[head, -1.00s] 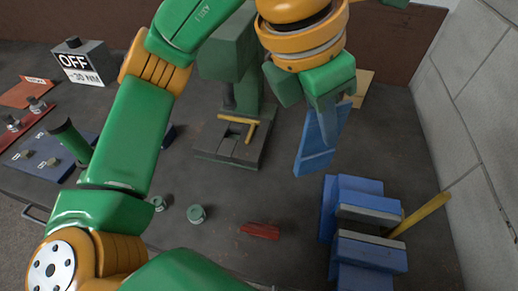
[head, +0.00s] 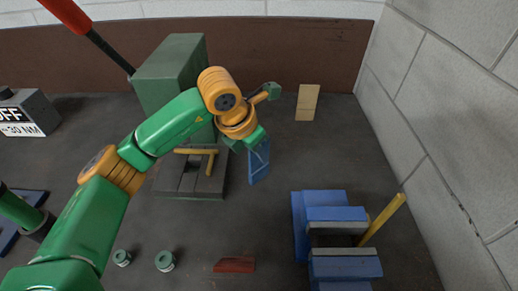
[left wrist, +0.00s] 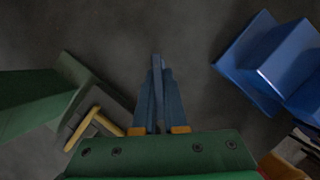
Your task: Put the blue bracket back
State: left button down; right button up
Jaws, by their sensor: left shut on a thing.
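The blue bracket (head: 259,164) is a flat blue piece hanging down from my left gripper (head: 256,142), right of the green press. My left gripper is shut on it. In the left wrist view the bracket (left wrist: 157,72) shows nearly edge-on between the fingers (left wrist: 159,110), over bare bench. I cannot tell whether its lower end touches the bench. My right gripper is not in view.
A green press (head: 172,75) with a dark base and yellow bar (head: 196,151) stands to the left. A blue vise (head: 342,266) with a yellow handle (head: 383,218) stands front right, near the wall. A wooden block (head: 308,102) lies behind. A red piece (head: 234,265) lies in front.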

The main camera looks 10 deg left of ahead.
pick_arm(q)
jog(key=shift+f, duration=0.35)
jog(key=c, duration=1)
grip_release()
jog(key=shift+o, duration=0.2)
jog(key=shift+r, duration=0.25)
jog(key=b+v, duration=0.1)
jog(key=v, duration=1.1)
jog(key=shift+w, duration=0.1)
